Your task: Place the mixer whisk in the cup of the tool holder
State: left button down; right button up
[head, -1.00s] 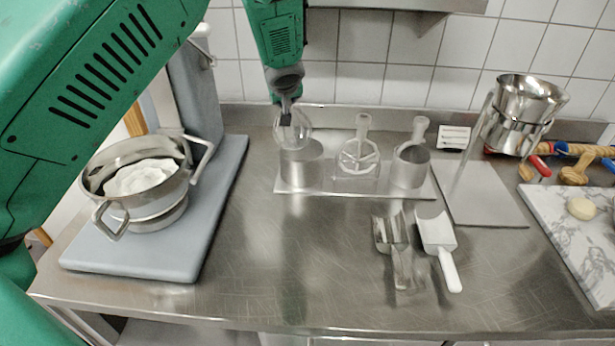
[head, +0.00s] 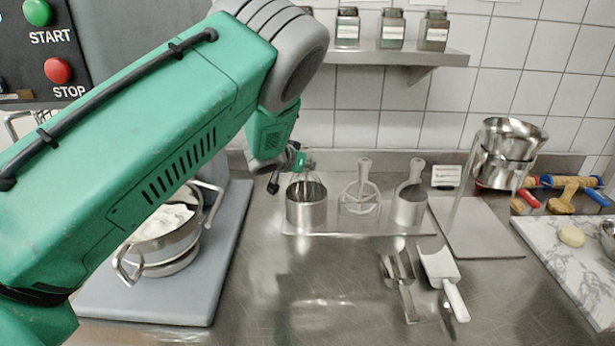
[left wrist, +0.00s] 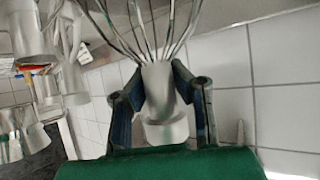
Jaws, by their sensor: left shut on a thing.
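The tool holder (head: 345,229) stands on the steel counter near the back wall, with metal cups on its base plate. The mixer whisk (head: 308,184) is a cage of thin wires. In the head view its wires point down and overlap the mouth of the leftmost cup (head: 306,214); its lower end is hidden by the cup wall. My left gripper (head: 299,160) is above that cup, partly hidden by my arm. In the left wrist view my left gripper (left wrist: 160,78) is shut on the whisk's pale hub (left wrist: 160,92), with the wires spreading away. My right gripper is not in view.
A paddle tool (head: 360,190) and a scoop handle (head: 416,170) stand beside the whisk's cup. Two scoops (head: 402,280) (head: 441,268) lie in front. A bowl with white contents (head: 165,240) is at left, steel bowls (head: 507,150) at right. A shelf (head: 400,57) hangs above.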

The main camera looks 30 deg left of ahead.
aim_at(307, 174)
pick_arm(q)
jog(key=shift+s+d+f, duration=0.1)
jog(key=shift+f, duration=0.5)
jog(key=shift+s+d+f, duration=0.1)
jog(key=shift+f, duration=0.5)
jog(key=shift+w+d+f, duration=0.1)
jog(key=shift+d+f, duration=0.05)
jog(key=shift+f, duration=0.05)
jog(key=shift+d, duration=0.1)
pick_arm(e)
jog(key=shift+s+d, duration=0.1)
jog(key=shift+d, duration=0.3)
pick_arm(q)
jog(key=c, duration=1.5)
grip_release()
jog(key=shift+a+f, duration=0.15)
jog(key=shift+a, duration=0.1)
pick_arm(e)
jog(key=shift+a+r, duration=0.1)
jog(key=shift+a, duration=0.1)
pick_arm(q)
jog(key=shift+b+v, duration=0.75)
jog(key=shift+v, duration=5.3)
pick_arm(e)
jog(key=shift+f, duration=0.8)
